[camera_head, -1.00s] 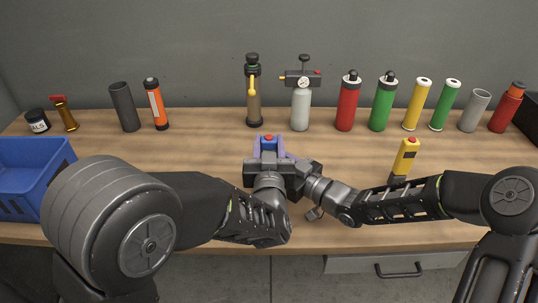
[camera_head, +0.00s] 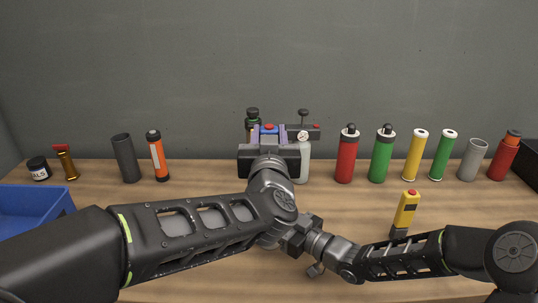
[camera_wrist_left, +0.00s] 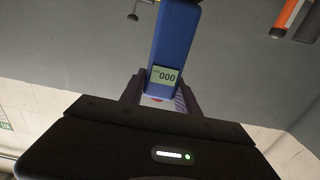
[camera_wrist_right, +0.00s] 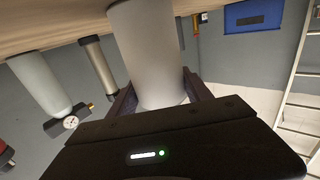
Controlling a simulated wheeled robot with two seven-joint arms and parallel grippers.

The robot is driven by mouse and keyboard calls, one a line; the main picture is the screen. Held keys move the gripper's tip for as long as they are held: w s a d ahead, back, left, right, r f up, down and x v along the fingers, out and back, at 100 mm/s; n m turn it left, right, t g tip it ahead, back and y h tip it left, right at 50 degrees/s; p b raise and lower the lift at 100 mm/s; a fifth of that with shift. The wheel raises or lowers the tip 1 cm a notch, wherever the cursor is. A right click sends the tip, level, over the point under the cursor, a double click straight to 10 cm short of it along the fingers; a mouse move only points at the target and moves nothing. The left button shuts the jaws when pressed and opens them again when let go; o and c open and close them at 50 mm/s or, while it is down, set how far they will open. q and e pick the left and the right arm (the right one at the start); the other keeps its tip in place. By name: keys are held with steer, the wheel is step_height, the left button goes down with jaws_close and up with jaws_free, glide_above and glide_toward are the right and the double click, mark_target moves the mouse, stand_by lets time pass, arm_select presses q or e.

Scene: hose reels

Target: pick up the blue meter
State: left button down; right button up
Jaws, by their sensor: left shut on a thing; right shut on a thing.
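The blue meter (camera_head: 268,131) is upright between the fingers of my left gripper (camera_head: 270,137), with its red button on top. In the left wrist view the meter (camera_wrist_left: 174,42) shows a display reading 000, and the fingers close on both sides of it. It appears held up, in front of the back row of bottles. In the right wrist view my right gripper (camera_wrist_right: 158,92) is shut on a plain grey cylinder (camera_wrist_right: 146,45). In the head view that cylinder is hidden behind my left arm; whether it touches the table cannot be told.
A yellow meter (camera_head: 405,210) stands on the right of the table. Along the back stand a gauge bottle (camera_head: 303,165), a red bottle (camera_head: 346,160), a green bottle (camera_head: 381,160) and other cylinders. A blue bin (camera_head: 32,207) is at the left. My arms cross at front centre.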

stand_by(0.7)
steer(key=o, duration=1.5)
steer(key=v, duration=1.1)
steer(key=shift+d, duration=0.15)
steer(key=shift+s+d, duration=0.3)
